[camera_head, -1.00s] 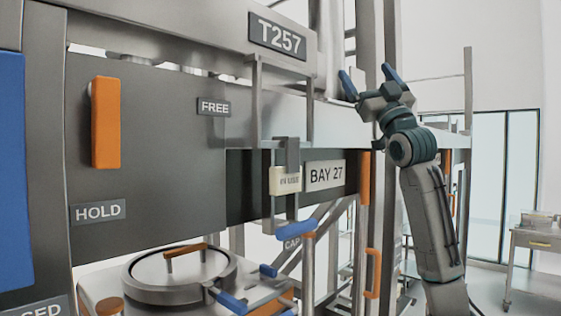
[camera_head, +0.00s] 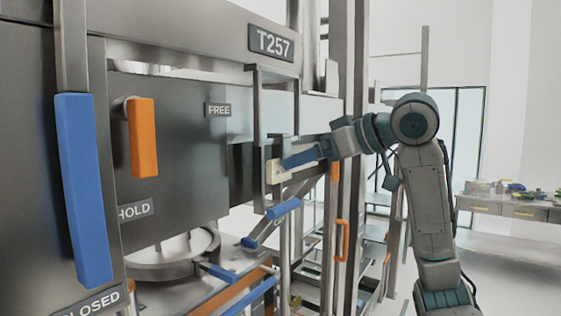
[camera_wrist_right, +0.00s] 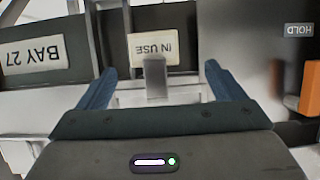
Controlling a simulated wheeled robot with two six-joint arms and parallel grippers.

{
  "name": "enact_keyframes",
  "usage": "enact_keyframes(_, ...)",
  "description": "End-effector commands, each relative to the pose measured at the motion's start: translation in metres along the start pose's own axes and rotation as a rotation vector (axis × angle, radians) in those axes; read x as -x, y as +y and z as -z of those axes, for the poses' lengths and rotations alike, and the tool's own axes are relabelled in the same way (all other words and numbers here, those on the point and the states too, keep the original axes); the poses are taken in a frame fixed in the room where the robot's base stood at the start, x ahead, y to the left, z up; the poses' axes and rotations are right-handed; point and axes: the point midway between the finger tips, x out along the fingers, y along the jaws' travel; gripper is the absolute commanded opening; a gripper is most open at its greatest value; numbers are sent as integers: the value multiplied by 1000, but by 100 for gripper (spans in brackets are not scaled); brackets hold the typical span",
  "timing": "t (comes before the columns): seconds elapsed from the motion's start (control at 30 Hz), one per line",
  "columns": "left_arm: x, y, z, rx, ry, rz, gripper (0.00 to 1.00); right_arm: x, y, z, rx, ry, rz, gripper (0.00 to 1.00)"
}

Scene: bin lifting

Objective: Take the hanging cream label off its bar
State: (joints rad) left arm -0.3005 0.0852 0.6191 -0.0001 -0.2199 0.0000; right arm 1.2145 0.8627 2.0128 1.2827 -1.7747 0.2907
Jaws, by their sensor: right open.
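The cream label (camera_head: 276,172) hangs at the front of the machine, in the middle of the head view, partly hidden by my right gripper's blue fingers (camera_head: 290,162). In the right wrist view the label (camera_wrist_right: 155,48) reads "IN USE" upside down. A grey metal bar end (camera_wrist_right: 155,76) stands in front of the label's lower middle in that view. My right gripper (camera_wrist_right: 161,66) is open, one finger on each side of the bar end and label. I see no finger touching either; the depth between them is hard to tell. My left gripper is not in view.
The BAY 27 plate (camera_wrist_right: 32,54) is beside the label in the wrist view. Blue handles (camera_head: 84,190) (camera_head: 283,208) and orange handles (camera_head: 143,137) (camera_head: 342,240) stick out around the machine. A grey frame (camera_head: 260,100) stands above the label. Open floor lies at the right.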

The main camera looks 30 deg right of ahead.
Motion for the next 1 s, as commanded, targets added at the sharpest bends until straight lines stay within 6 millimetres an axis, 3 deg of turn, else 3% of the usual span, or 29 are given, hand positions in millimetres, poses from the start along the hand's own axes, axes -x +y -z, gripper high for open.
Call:
enact_keyframes(0.2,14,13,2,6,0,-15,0,-29,0,2,0,0,2,89)
enact_keyframes(0.37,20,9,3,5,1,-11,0,-38,2,2,0,0,0,89)
enact_keyframes(0.7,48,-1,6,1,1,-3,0,-79,8,0,0,1,1,89)
enact_keyframes(1.0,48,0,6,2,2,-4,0,-85,8,-2,2,3,-1,89)
